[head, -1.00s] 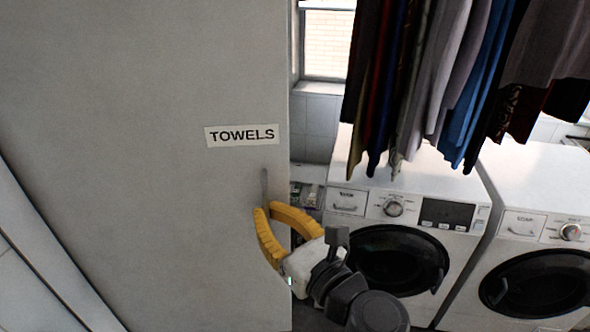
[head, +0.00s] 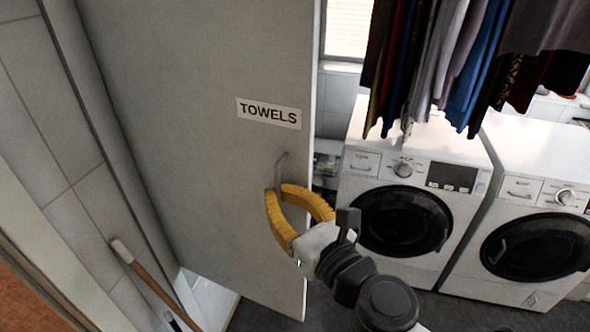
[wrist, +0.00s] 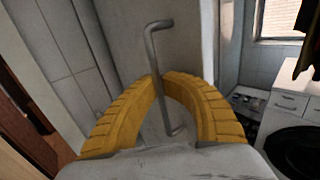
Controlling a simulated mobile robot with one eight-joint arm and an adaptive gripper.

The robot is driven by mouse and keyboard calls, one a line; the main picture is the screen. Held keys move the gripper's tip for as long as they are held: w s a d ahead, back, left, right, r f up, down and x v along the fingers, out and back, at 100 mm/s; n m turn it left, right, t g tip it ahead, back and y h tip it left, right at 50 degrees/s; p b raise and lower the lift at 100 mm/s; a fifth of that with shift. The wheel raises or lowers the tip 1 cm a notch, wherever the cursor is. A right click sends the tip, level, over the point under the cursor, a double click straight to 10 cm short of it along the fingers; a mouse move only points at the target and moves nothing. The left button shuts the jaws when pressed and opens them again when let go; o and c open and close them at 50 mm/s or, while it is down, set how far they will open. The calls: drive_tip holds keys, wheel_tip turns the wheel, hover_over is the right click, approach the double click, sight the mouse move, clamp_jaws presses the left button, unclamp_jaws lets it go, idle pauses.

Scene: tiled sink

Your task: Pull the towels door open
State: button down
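The towels door (head: 190,130) is a tall grey panel with a white "TOWELS" label (head: 269,113). Its right edge stands out beside the laundry machines, and its lower edge shows above the floor. Its grey bar handle (head: 281,168) is below the label, near that edge. The lower bar shows between the fingers. How far the door stands open is hard to tell.
Two white front-loading machines, one nearer (head: 405,215) and one farther right (head: 535,245), stand right of the door. Clothes (head: 450,60) hang above them. A wooden-handled pole (head: 150,275) leans at the lower left by the tiled wall (head: 45,120). Dark floor shows below the door.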

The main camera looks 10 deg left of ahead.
drive_tip(key=c, duration=1.6)
unclamp_jaws()
drive_tip(key=shift+d, duration=0.1)
drive_tip(key=shift+o, duration=0.2)
drive_tip(key=v, duration=0.7)
drive_tip(key=shift+s+d, duration=0.25)
